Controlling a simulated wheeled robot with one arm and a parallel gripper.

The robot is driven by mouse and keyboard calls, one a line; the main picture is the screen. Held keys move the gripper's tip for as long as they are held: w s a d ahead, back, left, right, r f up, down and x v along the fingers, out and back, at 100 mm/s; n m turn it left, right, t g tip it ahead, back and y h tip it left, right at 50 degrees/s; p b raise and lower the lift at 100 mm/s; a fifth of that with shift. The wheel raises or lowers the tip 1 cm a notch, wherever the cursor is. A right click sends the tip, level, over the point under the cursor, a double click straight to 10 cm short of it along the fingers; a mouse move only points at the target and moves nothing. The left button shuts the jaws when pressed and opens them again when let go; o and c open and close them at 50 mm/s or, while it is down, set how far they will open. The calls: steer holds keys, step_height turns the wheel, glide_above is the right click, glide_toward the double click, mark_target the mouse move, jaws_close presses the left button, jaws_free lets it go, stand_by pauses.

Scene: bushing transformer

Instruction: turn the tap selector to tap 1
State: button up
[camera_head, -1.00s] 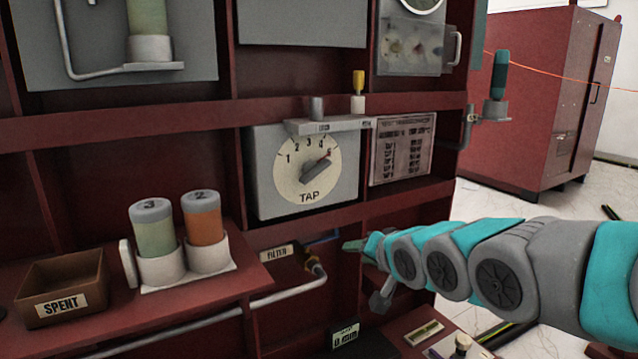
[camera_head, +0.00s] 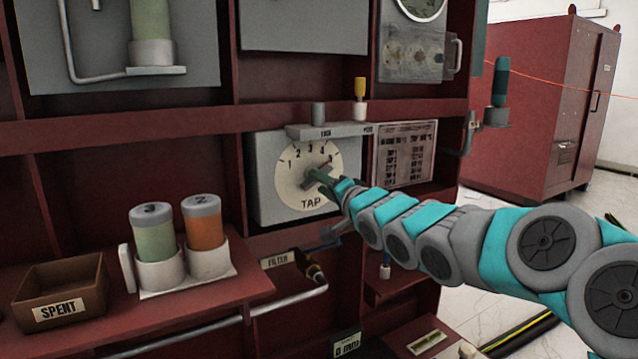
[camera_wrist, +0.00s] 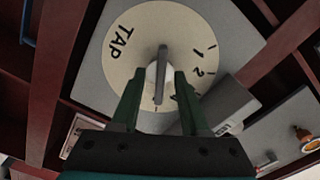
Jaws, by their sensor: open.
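The tap selector is a grey bar knob (camera_wrist: 161,70) on a round cream dial (camera_head: 297,192) marked TAP, on a grey box. The dial also shows in the wrist view (camera_wrist: 130,60), with 1 and 2 readable. In the head view 1 to 4 are readable; my gripper hides most of the knob, whose end points to the upper right, past 4. My gripper (camera_head: 318,177) is at the dial face, its fingers on either side of the knob bar in the wrist view (camera_wrist: 157,78). The fingers are open with small gaps beside the bar; contact is not clear.
A printed chart (camera_head: 406,153) is to the right. Two canisters in a holder (camera_head: 185,278) and a SPENT box (camera_head: 62,290) stand on the lower left shelf.

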steer(key=shift+w+a, duration=0.35)
steer(key=shift+w, duration=0.25)
steer(key=shift+c, duration=0.2)
jaws_close()
